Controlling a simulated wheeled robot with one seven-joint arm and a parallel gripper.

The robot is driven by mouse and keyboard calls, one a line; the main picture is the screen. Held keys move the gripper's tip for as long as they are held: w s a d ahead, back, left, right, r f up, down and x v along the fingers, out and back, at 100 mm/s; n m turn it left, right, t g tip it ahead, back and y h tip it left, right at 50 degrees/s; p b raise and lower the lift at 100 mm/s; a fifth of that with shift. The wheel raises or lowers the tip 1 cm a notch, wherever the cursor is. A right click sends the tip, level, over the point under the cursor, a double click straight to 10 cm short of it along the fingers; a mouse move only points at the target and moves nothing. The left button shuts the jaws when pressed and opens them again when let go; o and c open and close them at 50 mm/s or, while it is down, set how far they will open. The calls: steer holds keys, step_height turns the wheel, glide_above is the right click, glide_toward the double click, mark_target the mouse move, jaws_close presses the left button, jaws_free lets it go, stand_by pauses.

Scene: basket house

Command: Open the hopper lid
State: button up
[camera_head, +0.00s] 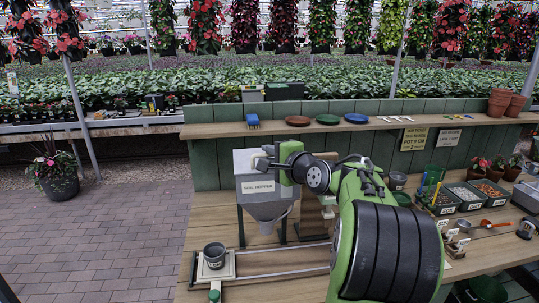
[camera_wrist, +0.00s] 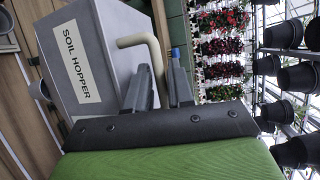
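The grey soil hopper (camera_head: 248,212) stands on the wooden bench, its "SOIL HOPPER" label facing front. Its top looks closed, with my gripper and arm hiding part of it. In the wrist view the hopper (camera_wrist: 75,80) fills the left side, and a bent tan handle (camera_wrist: 150,42) stands out from its top edge. My gripper (camera_head: 266,164) is at the hopper's upper right; in the wrist view its two dark fingers (camera_wrist: 166,72) are apart with a gap. The handle's lower end runs in close to the fingers; I cannot tell whether it touches them.
A dark pot (camera_head: 214,256) sits on a pale platform left of the hopper, with rails running right. A shelf (camera_head: 400,122) behind holds blue, brown and green dishes. Trays (camera_head: 467,196) and small tools lie at the right. The floor at the left is open paving.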

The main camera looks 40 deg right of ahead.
steer(key=shift+w, duration=0.25)
jaws_close()
